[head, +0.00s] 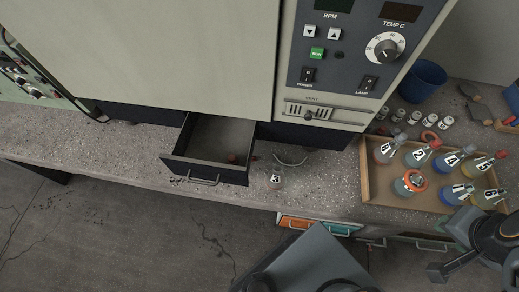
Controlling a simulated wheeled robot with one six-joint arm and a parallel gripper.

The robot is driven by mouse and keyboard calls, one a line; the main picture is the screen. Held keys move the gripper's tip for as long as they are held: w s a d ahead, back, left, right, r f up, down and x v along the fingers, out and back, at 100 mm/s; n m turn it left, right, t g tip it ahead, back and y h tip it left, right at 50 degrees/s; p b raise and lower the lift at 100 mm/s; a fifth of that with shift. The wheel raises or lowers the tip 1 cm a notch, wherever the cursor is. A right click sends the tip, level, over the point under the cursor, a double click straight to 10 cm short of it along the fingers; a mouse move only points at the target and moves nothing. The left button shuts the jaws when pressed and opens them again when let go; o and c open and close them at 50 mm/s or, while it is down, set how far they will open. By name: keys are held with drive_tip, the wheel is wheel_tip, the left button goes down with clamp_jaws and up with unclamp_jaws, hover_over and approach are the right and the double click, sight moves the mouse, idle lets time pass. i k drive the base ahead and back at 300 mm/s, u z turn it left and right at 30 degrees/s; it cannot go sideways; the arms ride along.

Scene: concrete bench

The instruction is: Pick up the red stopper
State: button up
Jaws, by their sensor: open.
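A small dark-red piece (232,158), which looks like a stopper, lies inside the open dark drawer (177,170), near its front right corner. Red stoppers also seem to sit on a flask (420,155) at the back of the wooden tray and on another at its right (480,166). A clear flask marked 3 (276,179) stands on the bench right of the drawer. My gripper (437,272) is at the lower right, in front of the bench edge and far from the drawer. It is open, with nothing visible between its fingers.
The wooden tray (366,180) holds several labelled flasks, one with an orange ring (415,181). Small vials (398,115) and a blue bin (424,78) stand behind it. A large cabinet (165,50) overhangs the drawer. Bench between flask 3 and tray is mostly clear.

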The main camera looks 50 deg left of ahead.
sight(232, 160)
drive_tip(key=z, duration=1.15)
drive_tip(key=k, duration=1.55)
drive_tip(key=u, duration=2.1)
drive_tip(key=i, duration=0.5)
drive_tip(key=z, duration=0.05)
drive_tip(key=k, duration=0.35)
drive_tip(key=u, duration=0.5)
drive_tip(key=i, duration=0.3)
drive_tip(key=u, duration=0.25)
